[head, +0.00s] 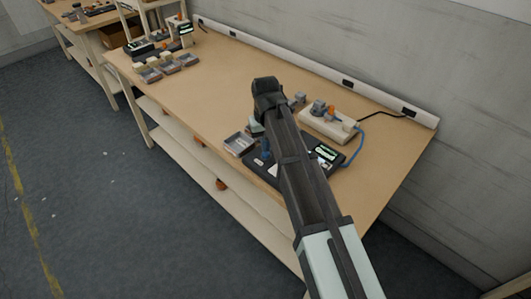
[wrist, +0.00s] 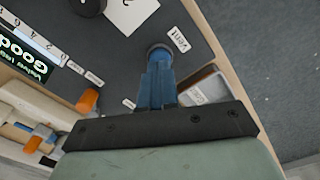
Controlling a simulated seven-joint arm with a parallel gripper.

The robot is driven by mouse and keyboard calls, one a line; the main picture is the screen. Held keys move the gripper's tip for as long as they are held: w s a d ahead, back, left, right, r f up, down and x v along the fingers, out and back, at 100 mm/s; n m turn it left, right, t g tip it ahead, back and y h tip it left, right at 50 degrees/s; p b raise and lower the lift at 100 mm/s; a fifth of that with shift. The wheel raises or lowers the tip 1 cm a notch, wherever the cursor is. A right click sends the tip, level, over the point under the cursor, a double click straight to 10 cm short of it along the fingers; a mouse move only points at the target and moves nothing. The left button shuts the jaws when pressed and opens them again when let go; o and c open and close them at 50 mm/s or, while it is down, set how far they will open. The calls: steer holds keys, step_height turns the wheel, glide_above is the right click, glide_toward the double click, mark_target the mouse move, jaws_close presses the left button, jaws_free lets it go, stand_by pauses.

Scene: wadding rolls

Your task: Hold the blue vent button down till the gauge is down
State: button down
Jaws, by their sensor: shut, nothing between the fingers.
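The blue vent button (wrist: 160,49) shows at the fingertips in the wrist view, beside a label reading "Vent" (wrist: 179,39). My gripper (wrist: 157,72) is shut and empty, its blue fingers pointing at the button and overlapping it; I cannot tell whether it is pressed. In the head view the fingers (head: 265,150) reach down to the dark panel (head: 256,171). A numbered scale strip (wrist: 40,40), perhaps the gauge, is partly in view; its reading is not clear. A lit display (wrist: 22,58) beside it shows "GOOD". It also shows in the head view (head: 327,153).
A grey tray (head: 239,144) stands left of the panel. A beige unit (head: 327,126) with an orange part stands behind, joined by a blue cable (head: 358,147). An orange knob (wrist: 88,100) is near my fingers. The bench's middle (head: 220,85) is clear.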

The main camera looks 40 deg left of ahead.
steer(key=shift+f, duration=1)
steer(key=shift+r, duration=0.1)
stand_by(2.1)
steer(key=shift+r, duration=3.4)
